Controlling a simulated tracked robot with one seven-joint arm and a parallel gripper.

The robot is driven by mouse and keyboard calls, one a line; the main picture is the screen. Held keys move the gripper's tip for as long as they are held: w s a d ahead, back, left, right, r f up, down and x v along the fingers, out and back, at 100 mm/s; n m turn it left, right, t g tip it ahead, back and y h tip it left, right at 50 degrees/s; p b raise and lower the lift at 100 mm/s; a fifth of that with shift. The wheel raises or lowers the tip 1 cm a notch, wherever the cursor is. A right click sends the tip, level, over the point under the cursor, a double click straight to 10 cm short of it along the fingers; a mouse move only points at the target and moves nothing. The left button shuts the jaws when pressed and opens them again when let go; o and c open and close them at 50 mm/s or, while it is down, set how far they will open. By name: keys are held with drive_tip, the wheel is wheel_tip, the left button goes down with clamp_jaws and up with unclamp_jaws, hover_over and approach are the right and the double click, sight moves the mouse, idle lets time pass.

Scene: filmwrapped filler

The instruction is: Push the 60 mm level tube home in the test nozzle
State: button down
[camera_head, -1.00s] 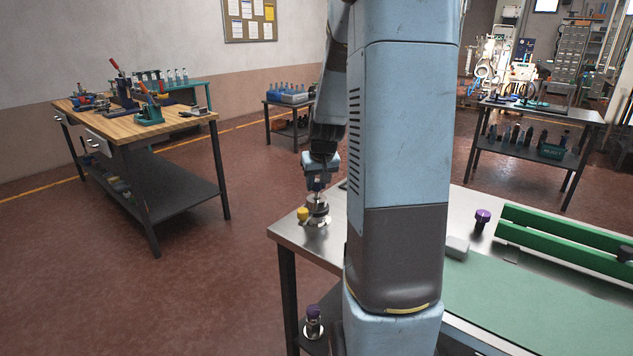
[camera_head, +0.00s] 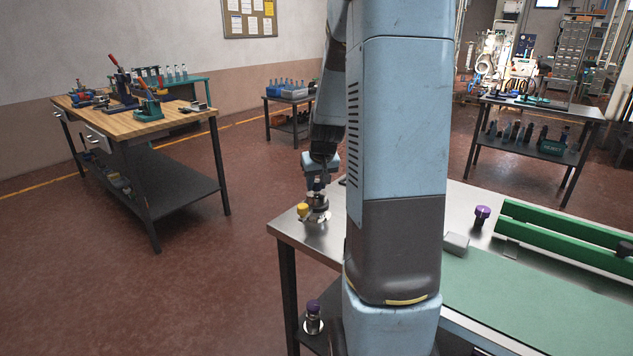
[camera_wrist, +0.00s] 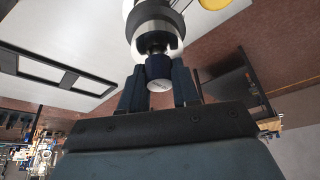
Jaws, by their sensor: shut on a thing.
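My gripper (camera_wrist: 158,85) is shut on a dark blue tube piece with a pale round end, the level tube (camera_wrist: 158,67). The fingers sit on either side of it. The test nozzle (camera_wrist: 152,18), a metal body with a dark collar and white ring, is directly in line with the tube. A narrow shaft shows between the blue piece and the collar; how deep the tube sits inside is hidden. In the head view my gripper (camera_head: 318,184) points down over the nozzle (camera_head: 317,203) at the bench's left corner. The tube is too small to make out there.
A yellow knob (camera_head: 303,209) sits beside the nozzle. The steel bench (camera_head: 290,233) carries a purple-capped piece (camera_head: 481,214), a pale block (camera_head: 456,243) and a green rail (camera_head: 560,230). Another purple-capped piece (camera_head: 313,308) stands on the lower shelf. The floor left of the bench is clear.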

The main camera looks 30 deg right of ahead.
drive_tip(key=shift+f, duration=0.1)
drive_tip(key=c, duration=0.8)
unclamp_jaws()
drive_tip(key=shift+o, duration=0.2)
drive_tip(key=v, duration=1.3)
drive_tip(key=shift+r, duration=0.3)
drive_tip(key=shift+s, duration=0.1)
drive_tip(key=s+a+r+n, duration=0.1)
drive_tip(key=s+a+r, duration=0.1)
drive_tip(key=s+a, duration=0.7)
drive_tip(key=s+a+r+n+t+y, duration=0.1)
drive_tip(key=s+a+r, duration=0.1)
drive_tip(key=s+a, duration=0.7)
drive_tip(key=s, duration=0.2)
drive_tip(key=shift+s+a+r+n, duration=0.25)
drive_tip(key=shift+a+n, duration=0.1)
drive_tip(key=shift+n, duration=0.05)
